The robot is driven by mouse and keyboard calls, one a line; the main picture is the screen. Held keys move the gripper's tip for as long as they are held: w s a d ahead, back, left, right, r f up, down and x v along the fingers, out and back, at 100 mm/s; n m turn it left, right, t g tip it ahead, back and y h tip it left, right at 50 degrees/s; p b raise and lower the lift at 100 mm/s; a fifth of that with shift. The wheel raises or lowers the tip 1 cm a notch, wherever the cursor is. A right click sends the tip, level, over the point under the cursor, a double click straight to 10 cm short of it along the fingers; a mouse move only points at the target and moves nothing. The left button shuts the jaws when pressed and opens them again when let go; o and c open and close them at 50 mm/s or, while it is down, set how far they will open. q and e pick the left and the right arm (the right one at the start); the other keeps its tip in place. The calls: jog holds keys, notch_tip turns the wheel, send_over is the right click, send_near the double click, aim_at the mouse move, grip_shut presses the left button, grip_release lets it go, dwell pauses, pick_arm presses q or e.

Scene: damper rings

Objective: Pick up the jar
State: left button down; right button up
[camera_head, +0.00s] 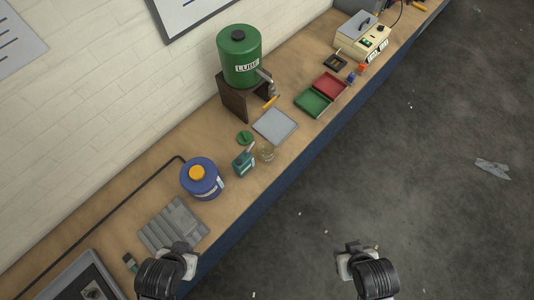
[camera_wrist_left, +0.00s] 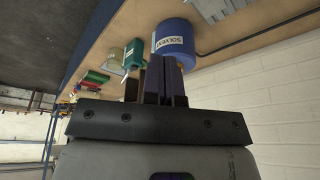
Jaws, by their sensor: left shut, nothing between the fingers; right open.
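The jar (camera_head: 267,152) looks like a small clear glass one and stands on the wooden bench near its front edge, beside a teal bottle (camera_head: 244,162). In the left wrist view a pale, see-through shape that looks like the jar (camera_wrist_left: 113,61) is beside the teal bottle (camera_wrist_left: 133,52). My left gripper (camera_head: 181,250) is over the near end of the bench, well short of the jar; its fingers (camera_wrist_left: 160,80) are shut and empty. My right gripper (camera_head: 356,256) is open and empty over the floor, in front of the bench.
A blue solvent container (camera_head: 202,180) and a grey ribbed tray (camera_head: 173,226) lie between my left gripper and the jar. A round green disc (camera_head: 245,138), a grey mat (camera_head: 275,125) and the green lube drum (camera_head: 239,57) are beyond. The floor is mostly clear.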

pick_arm(q)
jog(key=c, duration=1.8)
grip_release()
jog(key=shift+d, duration=0.1)
jog(key=o, duration=1.5)
